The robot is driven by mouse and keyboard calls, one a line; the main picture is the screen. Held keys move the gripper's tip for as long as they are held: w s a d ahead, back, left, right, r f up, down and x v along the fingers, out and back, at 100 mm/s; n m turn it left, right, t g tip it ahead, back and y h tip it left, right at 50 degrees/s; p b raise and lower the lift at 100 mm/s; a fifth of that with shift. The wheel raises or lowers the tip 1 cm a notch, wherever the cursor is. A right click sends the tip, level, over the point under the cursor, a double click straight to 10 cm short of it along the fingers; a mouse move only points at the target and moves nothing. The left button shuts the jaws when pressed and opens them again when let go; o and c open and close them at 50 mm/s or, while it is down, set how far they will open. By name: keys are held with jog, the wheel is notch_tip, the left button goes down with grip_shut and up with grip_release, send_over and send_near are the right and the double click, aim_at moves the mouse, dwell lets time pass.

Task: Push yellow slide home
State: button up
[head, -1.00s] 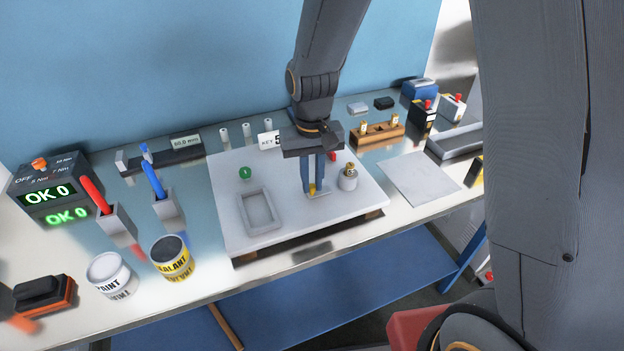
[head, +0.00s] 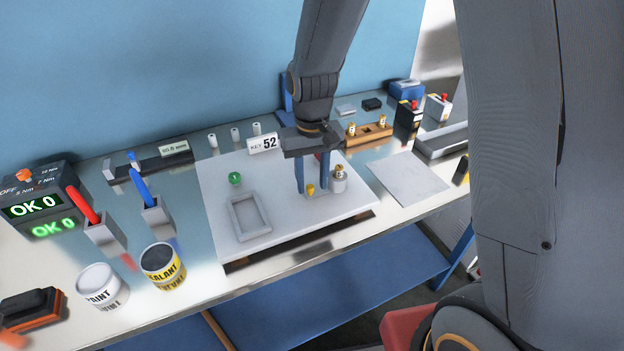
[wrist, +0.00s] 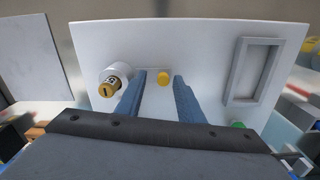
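The yellow slide shows as a small round yellow knob (head: 310,189) on a white panel (head: 290,222). In the wrist view the yellow knob (wrist: 163,77) sits between and just beyond the two blue fingertips. My gripper (head: 313,186) is open, its fingers pointing down at the panel, one on each side of the knob with gaps visible in the wrist view (wrist: 158,80). I cannot tell whether the fingertips touch the panel. The slide's track is too faint to make out.
A grey cylinder with a brass key top (head: 339,180) stands close right of the fingers. A green button (head: 235,178) and a raised grey rectangular frame (head: 249,217) lie left on the panel. A card reading KEY 52 (head: 264,144) stands behind. Paint (head: 102,288) and sealant (head: 162,266) cans stand front left.

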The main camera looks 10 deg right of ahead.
aim_at(312, 186)
jog(key=shift+r+b, duration=1.05)
jog(key=shift+r, duration=2.85)
jog(key=shift+m+t, duration=0.7)
jog(key=s+d+f+b, duration=0.1)
jog(key=s+d+f, duration=0.1)
jog(key=s+d, duration=0.1)
jog(key=s+d+f+b, duration=0.2)
jog(key=s+d+f, duration=0.1)
jog(key=d, duration=0.1)
jog(key=s+d+f+b, duration=0.1)
jog(key=s+d+f, duration=0.1)
jog(key=s+d, duration=0.1)
jog(key=shift+d+f, duration=0.15)
jog(key=shift+s+d+f, duration=0.1)
jog(key=shift+s+d, duration=0.1)
jog(key=shift+s, duration=0.15)
